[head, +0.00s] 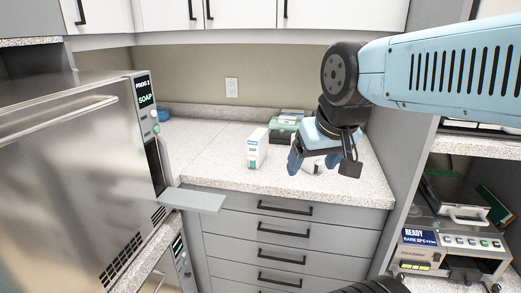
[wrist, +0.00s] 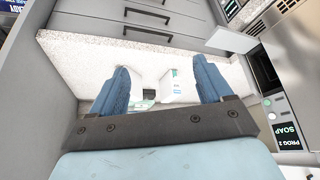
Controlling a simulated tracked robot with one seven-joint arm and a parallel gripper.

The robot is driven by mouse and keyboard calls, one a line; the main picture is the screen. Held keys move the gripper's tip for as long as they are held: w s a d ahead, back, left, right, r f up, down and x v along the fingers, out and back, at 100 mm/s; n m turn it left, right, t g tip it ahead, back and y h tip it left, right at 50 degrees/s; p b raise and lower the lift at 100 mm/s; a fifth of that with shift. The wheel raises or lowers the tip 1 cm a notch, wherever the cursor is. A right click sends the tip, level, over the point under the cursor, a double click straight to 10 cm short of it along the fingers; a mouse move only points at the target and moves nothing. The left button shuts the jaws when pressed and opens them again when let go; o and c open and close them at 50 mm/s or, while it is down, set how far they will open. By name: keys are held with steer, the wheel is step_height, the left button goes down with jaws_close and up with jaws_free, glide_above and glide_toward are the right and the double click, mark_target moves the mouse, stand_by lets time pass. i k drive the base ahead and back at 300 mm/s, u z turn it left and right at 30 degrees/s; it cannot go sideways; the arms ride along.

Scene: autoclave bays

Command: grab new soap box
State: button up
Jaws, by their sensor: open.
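A white box with a teal label, which looks like the soap box (head: 257,148), stands upright on the speckled counter in the head view. It also shows in the wrist view (wrist: 178,88), nearer the right finger than the left. My gripper (head: 312,164) is open, pointing down over the counter, to the right of this box and apart from it. In the wrist view my gripper (wrist: 161,66) has nothing held between its blue fingers. A second white object (head: 314,168) lies partly hidden by my gripper, so I cannot tell what it is.
A steel machine (head: 70,150) reading PROG 2 SOAP stands at left, with a grey flap (head: 196,200) sticking out. A green and grey stack (head: 284,129) sits behind the box. A device reading READY (head: 455,248) is at lower right. The left counter is mostly clear.

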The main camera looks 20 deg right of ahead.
mark_target(257, 142)
steer(key=k, duration=1.2)
steer(key=z, duration=0.5)
steer(key=i, duration=1.55)
steer(key=u, duration=0.25)
